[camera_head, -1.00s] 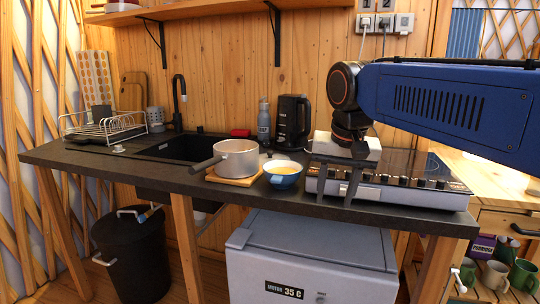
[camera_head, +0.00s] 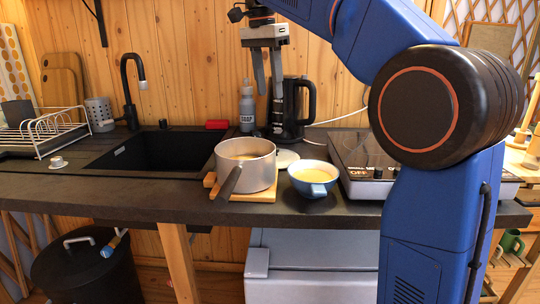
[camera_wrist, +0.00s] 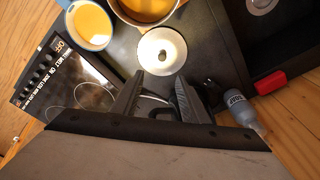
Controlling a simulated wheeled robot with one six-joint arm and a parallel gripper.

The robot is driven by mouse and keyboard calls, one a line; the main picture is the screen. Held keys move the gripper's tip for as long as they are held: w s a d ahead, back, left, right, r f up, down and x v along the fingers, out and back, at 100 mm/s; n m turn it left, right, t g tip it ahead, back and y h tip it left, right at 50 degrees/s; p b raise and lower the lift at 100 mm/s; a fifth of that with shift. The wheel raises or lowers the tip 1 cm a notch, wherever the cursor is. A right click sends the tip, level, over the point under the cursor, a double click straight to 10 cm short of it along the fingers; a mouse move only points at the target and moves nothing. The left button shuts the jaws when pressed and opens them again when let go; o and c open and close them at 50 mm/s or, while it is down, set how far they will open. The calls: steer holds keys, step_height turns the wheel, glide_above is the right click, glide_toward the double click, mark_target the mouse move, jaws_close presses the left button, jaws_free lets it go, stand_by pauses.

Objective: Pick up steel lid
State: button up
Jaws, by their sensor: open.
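The steel lid (camera_wrist: 162,51) is a round pale disc with a small knob, lying flat on the dark counter in the wrist view. In the head view only part of the lid (camera_head: 287,157) shows, behind the pot and the blue bowl. My gripper (camera_head: 269,94) points down above the back of the counter, in front of the kettle, higher than the lid. In the wrist view my gripper (camera_wrist: 158,86) has its two fingers apart with nothing between them, and the lid lies just beyond the fingertips.
A pot (camera_head: 246,165) stands on a wooden board (camera_head: 262,194), with a blue bowl (camera_head: 314,179) right of it. A black kettle (camera_head: 291,108) and a soap bottle (camera_head: 247,110) stand at the back. The hob (camera_head: 362,150) is right, the sink (camera_head: 150,152) left.

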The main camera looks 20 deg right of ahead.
glide_toward(285, 157)
steer(key=shift+w+a+f, duration=0.2)
steer(key=shift+w+a, duration=0.6)
steer(key=shift+a, duration=0.15)
steer(key=shift+w+d+f, duration=0.1)
steer(key=shift+w+f, duration=0.05)
steer(key=shift+f, duration=0.7)
steer(key=shift+w+d+f, duration=0.1)
steer(key=shift+f, duration=0.8)
steer(key=shift+w+d+f, duration=0.1)
steer(key=shift+w+f, duration=0.05)
steer(key=shift+f, duration=0.7)
jaws_close()
